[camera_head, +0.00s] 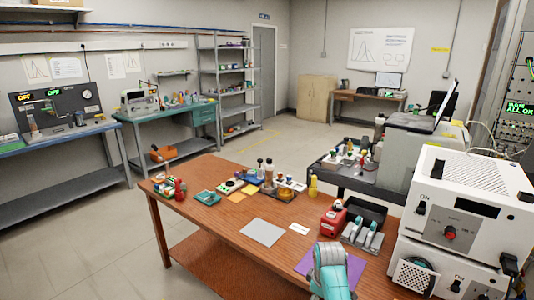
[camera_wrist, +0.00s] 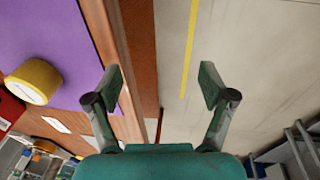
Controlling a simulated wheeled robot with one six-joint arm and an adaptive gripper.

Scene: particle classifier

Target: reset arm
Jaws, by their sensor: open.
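My gripper (camera_wrist: 162,84) shows in the wrist view with its two fingers spread wide and nothing between them. It hangs over the edge of the wooden table (camera_wrist: 128,30), with the floor (camera_wrist: 240,80) below and to the right. In the head view my teal and grey arm rises at the bottom, in front of a purple mat (camera_head: 310,258) on the table (camera_head: 190,212); the fingers cannot be made out there. The mat also fills the upper left of the wrist view (camera_wrist: 50,30), with a yellow roll (camera_wrist: 33,80) at its edge.
A white instrument (camera_head: 465,195) stands close on the right. A red device (camera_head: 333,219) and a grey rack (camera_head: 362,237) sit behind the mat. A grey sheet (camera_head: 263,232) lies on the table, with several small items further back. Open floor (camera_head: 80,245) lies left of the table.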

